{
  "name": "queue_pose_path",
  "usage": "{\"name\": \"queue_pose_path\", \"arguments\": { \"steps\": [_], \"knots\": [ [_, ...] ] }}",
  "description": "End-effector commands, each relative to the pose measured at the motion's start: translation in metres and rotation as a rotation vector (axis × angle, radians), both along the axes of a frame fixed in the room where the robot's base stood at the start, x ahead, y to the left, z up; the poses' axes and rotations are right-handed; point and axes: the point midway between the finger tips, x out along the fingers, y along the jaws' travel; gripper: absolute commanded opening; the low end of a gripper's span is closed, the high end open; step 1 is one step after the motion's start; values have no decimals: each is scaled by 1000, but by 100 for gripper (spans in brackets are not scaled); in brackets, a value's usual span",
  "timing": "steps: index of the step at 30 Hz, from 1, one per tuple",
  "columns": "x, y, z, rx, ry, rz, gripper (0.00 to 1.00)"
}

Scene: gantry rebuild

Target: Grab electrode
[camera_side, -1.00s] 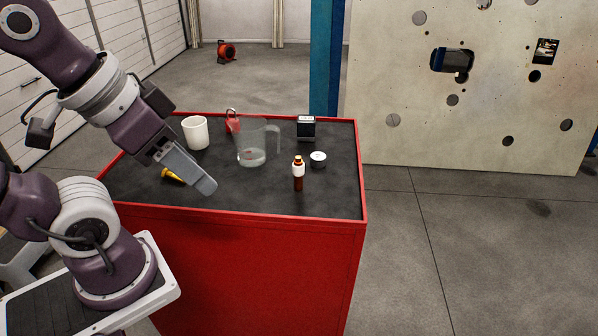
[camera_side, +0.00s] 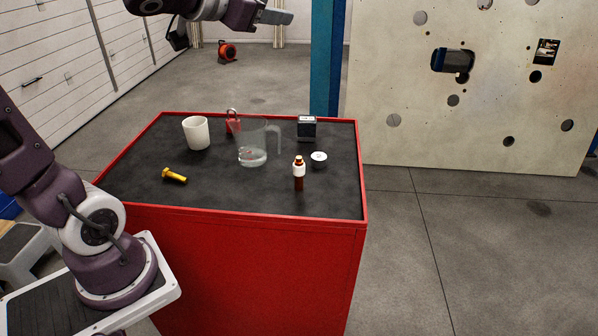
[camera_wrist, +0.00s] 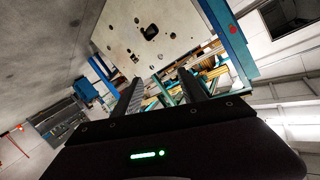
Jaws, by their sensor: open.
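No thing in view can be clearly told as the electrode. My gripper (camera_side: 278,17) is high above the far side of the red cart, near the top edge of the side view. In the wrist view my gripper (camera_wrist: 160,78) has its two dark fingers apart with nothing between them. It points toward the pale panel (camera_wrist: 135,35), which also shows in the side view (camera_side: 480,110). A dark blue-black device (camera_side: 452,60) sits in a slot of the panel. A small dark rectangle (camera_side: 545,51) is at its upper right.
The red cart (camera_side: 290,218) holds a yellow bolt-like piece (camera_side: 175,176), white cup (camera_side: 196,133), red padlock (camera_side: 233,125), clear jug (camera_side: 253,145), black box (camera_side: 307,127), small white round item (camera_side: 318,157) and brown bottle (camera_side: 299,175). A blue post (camera_side: 325,60) stands behind.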

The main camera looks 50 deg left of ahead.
Motion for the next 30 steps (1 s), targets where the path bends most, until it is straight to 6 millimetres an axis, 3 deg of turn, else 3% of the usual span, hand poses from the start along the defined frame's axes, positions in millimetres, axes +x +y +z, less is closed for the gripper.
{"name": "queue_pose_path", "arguments": {
  "steps": [1, 3, 6, 10, 14, 15, 18, 21, 25, 30],
  "knots": [
    [19, 2, -4, 18, -18, -85, 49],
    [36, -6, -15, 17, -28, -241, 49],
    [40, -21, -42, -41, 12, -457, 49],
    [18, -37, -81, -183, 116, -699, 49],
    [-23, -47, -118, -369, 247, -894, 49],
    [-23, -50, -145, -371, 245, -889, 49],
    [-22, -51, -197, -365, 241, -887, 49],
    [-22, -51, -240, -361, 239, -888, 49],
    [-21, -51, -279, -354, 237, -887, 49],
    [-15, -55, -298, -343, 235, -892, 49]
  ]
}}
